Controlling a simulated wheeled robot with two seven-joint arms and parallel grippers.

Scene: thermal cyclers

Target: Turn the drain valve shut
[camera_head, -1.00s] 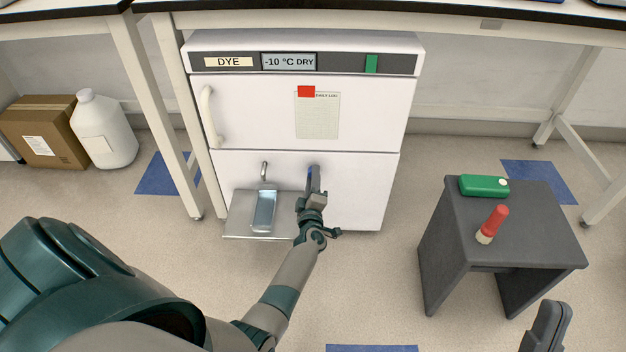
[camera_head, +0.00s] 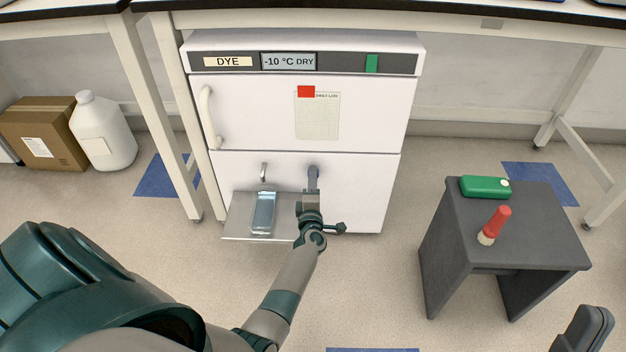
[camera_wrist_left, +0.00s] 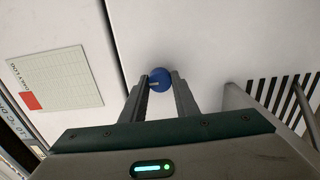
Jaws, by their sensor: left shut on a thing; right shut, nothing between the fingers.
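The drain valve shows as a round blue knob (camera_wrist_left: 159,79) with a small pale mark in the left wrist view. It is on the lower front of the white freezer (camera_head: 345,200), right of the small spout (camera_head: 264,172). My left gripper (camera_head: 313,178) is shut on the knob, which sits between its two fingertips in the left wrist view (camera_wrist_left: 160,84). In the head view the gripper mostly hides the knob. My right gripper (camera_head: 592,322) is shut and empty at the lower right, partly cut off.
A metal shelf (camera_head: 235,222) with a clear tray (camera_head: 263,212) sits left of my left gripper. A dark stool (camera_head: 535,235) at the right holds a green box (camera_head: 484,187) and a red-topped item (camera_head: 497,222). Bench legs (camera_head: 165,130) stand beside the freezer.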

